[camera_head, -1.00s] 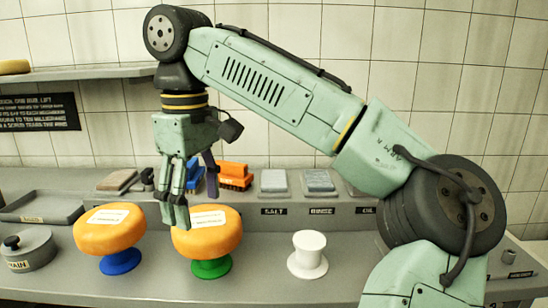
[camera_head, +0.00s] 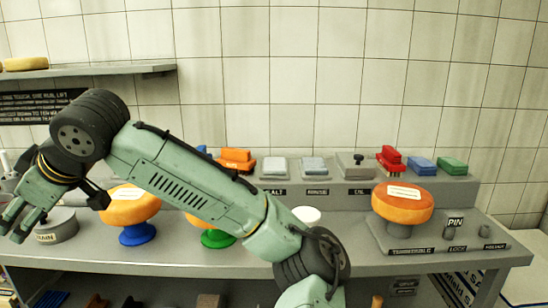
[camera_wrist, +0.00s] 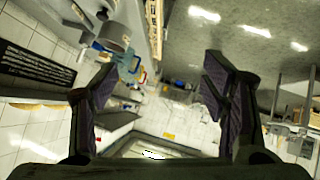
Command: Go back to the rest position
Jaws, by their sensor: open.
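My gripper (camera_head: 22,215) is at the far left of the head view, held up beside the grey drain pot and away from the cheese wheels. In the wrist view its two dark fingers (camera_wrist: 165,105) stand wide apart with nothing between them. One orange cheese wheel (camera_head: 128,208) sits on a blue stand (camera_head: 137,235), partly behind my arm. A second orange wheel (camera_head: 192,219) on a green stand (camera_head: 217,239) is mostly hidden by my arm. A third wheel (camera_head: 402,203) with a white label lies on the turntable at the right.
A white stand (camera_head: 306,215) is partly behind my arm. Coloured brushes or blocks, such as a red one (camera_head: 390,158), line the back ledge (camera_head: 330,185). A wall shelf (camera_head: 110,70) is at upper left. The counter's right edge (camera_head: 530,258) is open.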

